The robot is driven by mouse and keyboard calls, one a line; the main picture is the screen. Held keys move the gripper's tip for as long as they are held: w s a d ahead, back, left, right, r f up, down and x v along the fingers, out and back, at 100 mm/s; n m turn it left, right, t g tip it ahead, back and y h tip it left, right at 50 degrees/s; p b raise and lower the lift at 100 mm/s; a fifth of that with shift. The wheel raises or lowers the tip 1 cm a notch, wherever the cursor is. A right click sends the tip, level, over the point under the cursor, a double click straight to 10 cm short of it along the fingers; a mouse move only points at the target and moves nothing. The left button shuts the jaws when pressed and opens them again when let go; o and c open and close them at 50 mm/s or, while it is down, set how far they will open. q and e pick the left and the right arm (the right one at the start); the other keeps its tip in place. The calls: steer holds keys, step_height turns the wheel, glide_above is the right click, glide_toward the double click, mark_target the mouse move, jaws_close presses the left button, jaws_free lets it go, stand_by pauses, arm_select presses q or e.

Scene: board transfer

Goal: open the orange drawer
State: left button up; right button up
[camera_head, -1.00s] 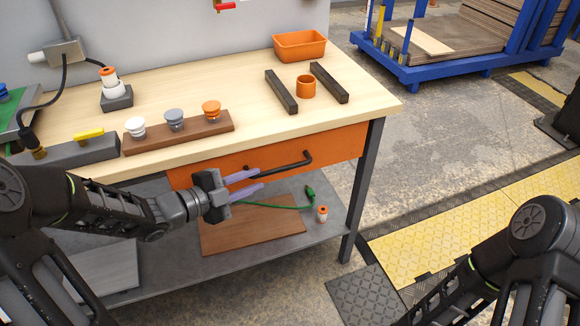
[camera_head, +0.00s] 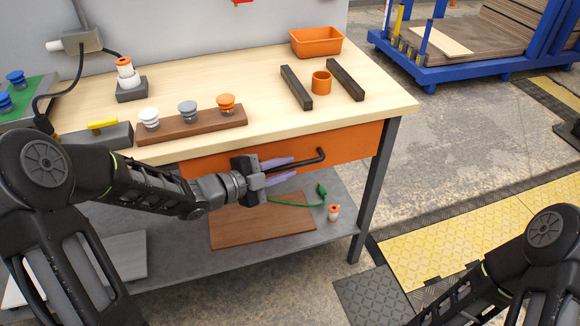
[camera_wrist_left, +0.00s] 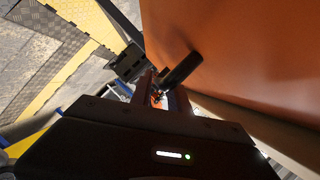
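The orange drawer (camera_head: 352,143) sits under the front of the wooden workbench and looks shut. Its black bar handle (camera_head: 308,162) runs along the front; the left end is hidden behind my left gripper. My left gripper (camera_head: 285,170) is at the handle, with one pale purple finger above the bar and one below. In the left wrist view the handle (camera_wrist_left: 183,70) reaches in between the two fingers (camera_wrist_left: 160,95), which stand apart; contact cannot be told. The drawer front (camera_wrist_left: 240,50) fills the right of that view. My right arm shows at lower right; its gripper is out of view.
The workbench top (camera_head: 220,85) holds a brown block with several knobs (camera_head: 190,121), two dark bars, an orange cup (camera_head: 321,82) and an orange bin (camera_head: 316,42). A lower shelf (camera_head: 180,255) carries a brown board (camera_head: 262,222) and a green cable.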

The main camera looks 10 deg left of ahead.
arm_select(q)
steer(key=shift+x, duration=0.9)
steer(key=shift+c, duration=0.5)
jaws_close()
